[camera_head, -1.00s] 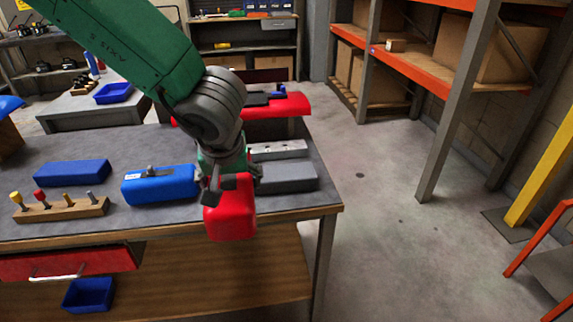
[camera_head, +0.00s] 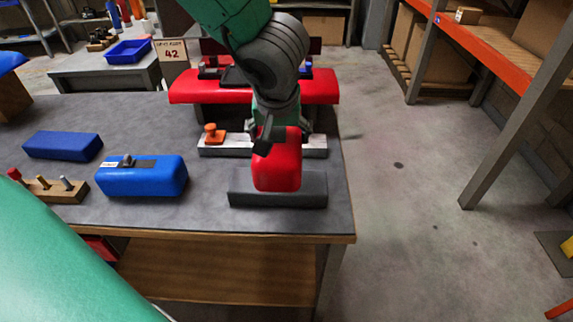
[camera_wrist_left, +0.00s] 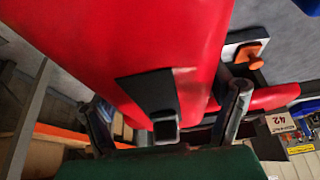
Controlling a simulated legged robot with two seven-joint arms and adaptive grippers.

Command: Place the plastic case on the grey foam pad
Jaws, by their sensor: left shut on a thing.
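The red plastic case (camera_head: 277,165) hangs in my left gripper (camera_head: 270,136), which is shut on it near its top. In the left wrist view the red case (camera_wrist_left: 130,40) fills the upper left, with its black handle patch between the fingers of my left gripper (camera_wrist_left: 165,120). The grey foam pad (camera_head: 240,197) lies near the front right of the bench. In the head view the case overlaps the pad's middle; whether it touches the pad I cannot tell. My right gripper is not in view.
A blue case (camera_head: 142,177) and a blue block (camera_head: 63,146) lie left on the bench. A metal bar with an orange knob (camera_head: 214,135) lies behind the pad. A red stand (camera_head: 190,92) is at the back. The bench edge (camera_head: 230,239) is close in front.

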